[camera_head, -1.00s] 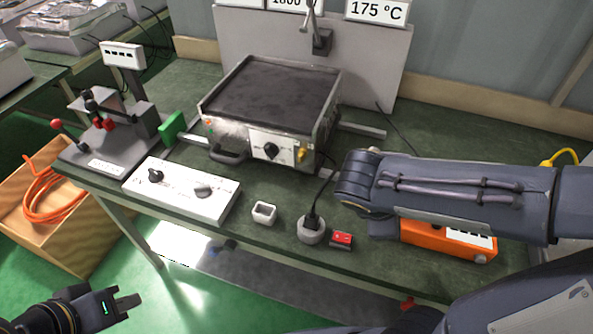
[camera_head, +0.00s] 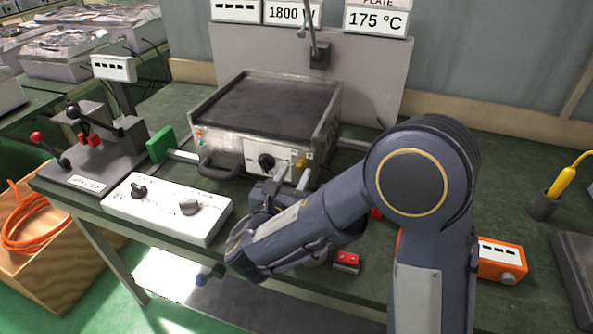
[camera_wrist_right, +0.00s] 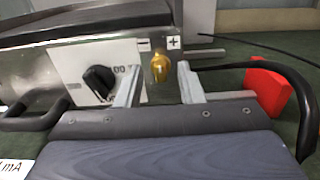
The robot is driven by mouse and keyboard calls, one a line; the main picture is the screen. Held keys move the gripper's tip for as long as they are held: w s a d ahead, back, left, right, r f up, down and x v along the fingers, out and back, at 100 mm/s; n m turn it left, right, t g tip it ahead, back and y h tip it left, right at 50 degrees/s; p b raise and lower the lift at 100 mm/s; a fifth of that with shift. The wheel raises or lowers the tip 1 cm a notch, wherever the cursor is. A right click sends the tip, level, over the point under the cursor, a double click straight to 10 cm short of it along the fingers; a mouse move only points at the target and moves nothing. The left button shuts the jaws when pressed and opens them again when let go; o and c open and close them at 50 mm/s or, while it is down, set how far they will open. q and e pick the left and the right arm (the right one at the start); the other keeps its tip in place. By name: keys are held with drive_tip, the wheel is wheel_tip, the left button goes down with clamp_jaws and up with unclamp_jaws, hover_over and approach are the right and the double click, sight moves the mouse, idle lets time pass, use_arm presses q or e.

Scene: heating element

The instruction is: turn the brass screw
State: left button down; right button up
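The brass screw (camera_wrist_right: 160,68) sits on the front panel of the hot plate, below the minus and plus marks, in the right wrist view. In the head view the screw (camera_head: 300,165) shows small at the right end of the hot plate's front (camera_head: 232,150). My right gripper (camera_wrist_right: 157,78) is open, with one finger on each side of the screw in the picture. Whether the fingertips reach the screw in depth I cannot tell. The right gripper also shows in the head view (camera_head: 290,175), partly hidden by its own wrist. My left gripper is out of view.
A black knob (camera_wrist_right: 98,80) is left of the screw on the panel. A white control box (camera_head: 165,208) stands in front of the hot plate. An orange box (camera_head: 502,262) stands at the table's right.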

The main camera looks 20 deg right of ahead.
drive_tip(key=shift+x, duration=1.05)
drive_tip(key=shift+c, duration=0.4)
drive_tip(key=c, duration=0.7)
drive_tip(key=shift+o, duration=0.2)
drive_tip(key=shift+f+m+b, duration=0.25)
drive_tip(key=shift+m+b, duration=0.35)
drive_tip(key=shift+b, duration=0.35)
drive_tip(key=m+b, duration=0.5)
drive_tip(key=b, duration=0.1)
drive_tip(key=m+b, duration=0.4)
drive_tip(key=b, duration=0.3)
drive_tip(key=m+b, duration=0.5)
drive_tip(key=b, duration=0.2)
drive_tip(key=shift+s+d+f+m, duration=0.2)
drive_tip(key=shift+f+m, duration=0.1)
drive_tip(key=shift+f, duration=0.1)
drive_tip(key=shift+r+m+b, duration=0.15)
drive_tip(key=shift+m+b, duration=0.95)
drive_tip(key=shift+b, duration=0.1)
